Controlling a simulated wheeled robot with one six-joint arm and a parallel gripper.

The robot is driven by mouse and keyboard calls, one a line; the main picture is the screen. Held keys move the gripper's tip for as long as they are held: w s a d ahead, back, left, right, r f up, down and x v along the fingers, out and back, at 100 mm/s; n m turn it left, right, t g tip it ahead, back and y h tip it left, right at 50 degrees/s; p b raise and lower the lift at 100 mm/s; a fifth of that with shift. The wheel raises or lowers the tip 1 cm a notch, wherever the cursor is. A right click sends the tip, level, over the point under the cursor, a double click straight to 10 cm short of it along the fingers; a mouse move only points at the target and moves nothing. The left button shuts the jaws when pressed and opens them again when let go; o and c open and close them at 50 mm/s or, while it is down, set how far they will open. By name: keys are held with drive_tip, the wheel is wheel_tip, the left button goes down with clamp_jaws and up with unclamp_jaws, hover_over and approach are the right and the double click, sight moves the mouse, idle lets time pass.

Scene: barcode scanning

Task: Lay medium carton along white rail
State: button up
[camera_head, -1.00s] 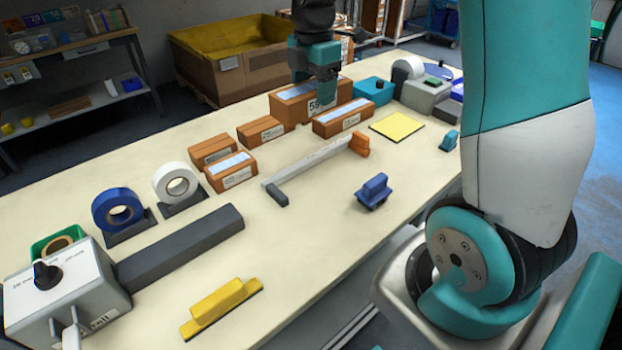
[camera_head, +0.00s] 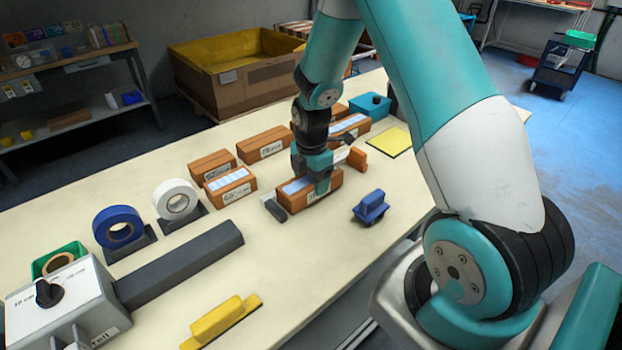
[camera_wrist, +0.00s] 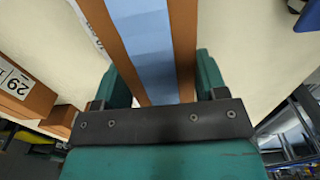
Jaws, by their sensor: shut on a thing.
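The medium carton (camera_head: 297,204), brown with a pale blue strip on top, is between the fingers of my gripper (camera_head: 320,184). The wrist view shows the carton (camera_wrist: 150,45) running lengthwise away from my gripper, with a finger on each side. In the head view the carton lies along the line of the white rail (camera_head: 341,155) and covers most of it. The rail's dark end block (camera_head: 275,209) and orange end block (camera_head: 357,158) show at either end. I cannot tell whether the carton touches the rail or the table.
Other brown cartons (camera_head: 264,145) stand behind, one close by on the left (camera_head: 229,187). A blue-handled block (camera_head: 371,207) is at front right, and a yellow mat (camera_head: 390,139) at back right. The front table between the yellow-handled block (camera_head: 222,320) and the blue one is clear.

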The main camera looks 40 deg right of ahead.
drive_tip(key=shift+f, duration=0.15)
drive_tip(key=shift+f, duration=0.2)
drive_tip(key=o, duration=1.2)
drive_tip(key=shift+o, duration=0.2)
drive_tip(key=shift+r, duration=0.15)
